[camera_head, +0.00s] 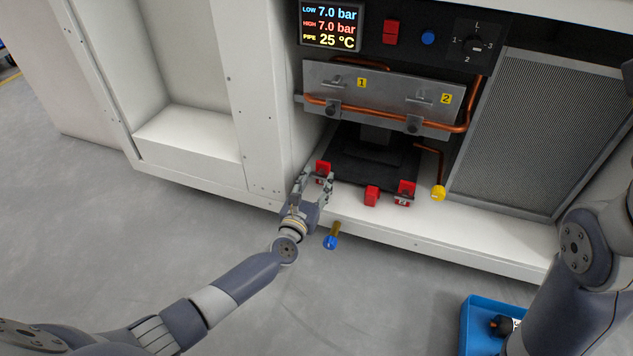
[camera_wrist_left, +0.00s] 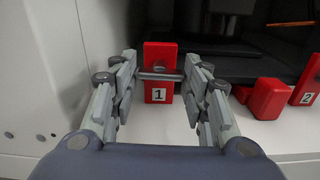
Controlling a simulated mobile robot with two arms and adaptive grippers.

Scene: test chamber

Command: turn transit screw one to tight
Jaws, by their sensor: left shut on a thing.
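Transit screw one has a grey crossbar handle (camera_wrist_left: 160,75) on a red bracket (camera_wrist_left: 159,55) with a white label "1". The bar lies about level in the left wrist view. The red bracket also shows in the head view (camera_head: 323,167) at the left of the cabinet's lower bay. My left gripper (camera_head: 318,184) is at this bracket, its fingers (camera_wrist_left: 160,84) on either side, shut on the ends of the bar. The screw's shaft is mostly hidden. My right arm shows at the right edge; its gripper is out of view.
A second red bracket (camera_head: 405,192) labelled "2" and a red block (camera_head: 372,195) stand right on the white ledge (camera_head: 460,222). A yellow knob (camera_head: 438,193) and a blue-ended handle (camera_head: 331,241) are near. Copper pipes (camera_head: 380,112) run above. A blue bin (camera_head: 480,318) is on the floor.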

